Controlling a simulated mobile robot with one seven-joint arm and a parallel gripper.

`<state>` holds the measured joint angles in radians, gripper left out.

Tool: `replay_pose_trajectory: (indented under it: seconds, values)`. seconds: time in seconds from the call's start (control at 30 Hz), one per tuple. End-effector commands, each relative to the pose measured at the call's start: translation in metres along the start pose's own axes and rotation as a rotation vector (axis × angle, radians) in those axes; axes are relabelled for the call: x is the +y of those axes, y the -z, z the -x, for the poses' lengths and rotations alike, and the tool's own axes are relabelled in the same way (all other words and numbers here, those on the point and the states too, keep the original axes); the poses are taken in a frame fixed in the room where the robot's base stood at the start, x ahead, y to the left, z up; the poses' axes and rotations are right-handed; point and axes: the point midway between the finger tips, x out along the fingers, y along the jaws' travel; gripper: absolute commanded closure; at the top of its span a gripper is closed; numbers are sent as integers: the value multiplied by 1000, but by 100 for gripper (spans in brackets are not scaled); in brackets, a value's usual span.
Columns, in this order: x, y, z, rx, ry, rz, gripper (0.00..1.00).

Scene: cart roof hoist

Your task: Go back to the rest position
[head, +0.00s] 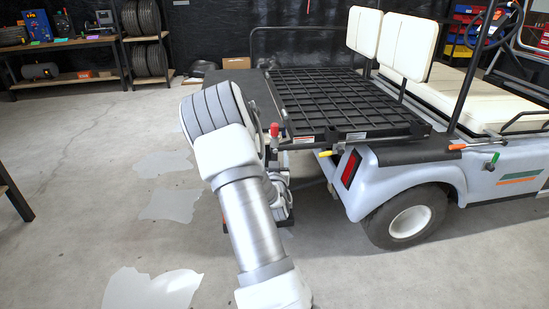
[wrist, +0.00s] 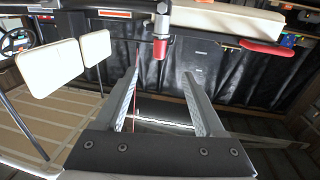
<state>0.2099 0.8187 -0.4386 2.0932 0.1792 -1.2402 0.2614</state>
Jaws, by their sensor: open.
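The cart (head: 395,180), pale blue with cream seats, stands at the right in the head view. A black grid rack (head: 335,100) lies over its rear. A red-tipped lever (head: 275,131) is at the rack's near left corner, and a yellow-tipped lever (head: 327,154) is under its front edge. My arm reaches up left of the cart and hides my gripper in the head view. In the wrist view my gripper (wrist: 163,80) is open, with nothing between its fingers. A grey post with a red end (wrist: 160,47) shows beyond the fingertips, apparently apart from them.
Shelves with tyres and tools (head: 65,55) stand along the back left wall. Coloured bins (head: 468,25) are at the back right. Concrete floor (head: 90,170) with pale patches is open to the left. A red handle (wrist: 262,47) shows at the right in the wrist view.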

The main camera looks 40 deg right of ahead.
Motion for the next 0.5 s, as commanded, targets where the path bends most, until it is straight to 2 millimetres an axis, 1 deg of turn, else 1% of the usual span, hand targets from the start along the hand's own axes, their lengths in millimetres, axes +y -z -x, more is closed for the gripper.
replay_pose_trajectory:
  seconds: [0.37, 0.5]
  values:
    - [-1, 1, 0, -2, 0, -2, 29]
    - [-9, 11, 2, -37, 3, -24, 29]
